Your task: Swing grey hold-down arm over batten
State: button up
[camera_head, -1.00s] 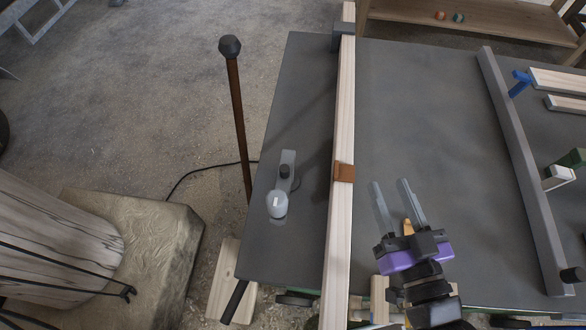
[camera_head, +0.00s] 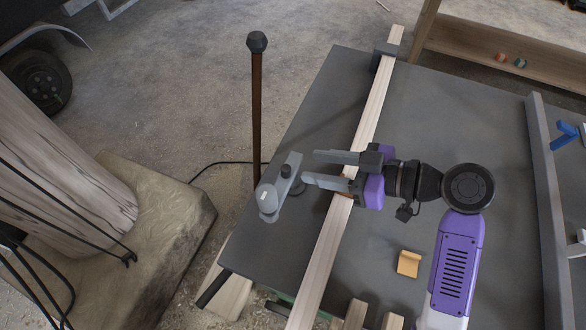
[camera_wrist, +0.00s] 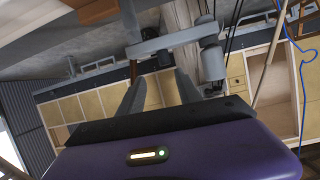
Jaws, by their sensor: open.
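The grey hold-down arm (camera_head: 279,186) sits on the dark table left of the batten, with a dark knob on top and a rounded pale end toward the front. It lies beside the batten, not across it. The pale wooden batten (camera_head: 323,254) runs lengthwise along the table. My gripper (camera_head: 312,168) reaches across the batten from the right, its two grey fingers open and pointing at the arm's far part, with nothing between them. In the wrist view the hold-down arm (camera_wrist: 172,41) lies just beyond the spread fingertips (camera_wrist: 160,80); contact cannot be told.
A grey stop (camera_head: 384,54) stands at the batten's far end. A small orange-yellow block (camera_head: 408,263) lies on the table (camera_head: 425,125) right of the batten. A grey rail (camera_head: 548,190) bounds the right side. A dark upright post (camera_head: 257,110) stands beyond the left edge.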

aim_at(286, 168)
jog(key=shift+n+g, duration=0.3)
jog(key=shift+n, duration=0.1)
jog(key=x, duration=0.2)
jog(key=p+x, duration=0.1)
jog(key=x, duration=0.2)
jog(key=s+x, duration=0.1)
jog(key=x, duration=0.2)
jog(key=shift+f, duration=0.25)
grip_shut()
dwell(0.8)
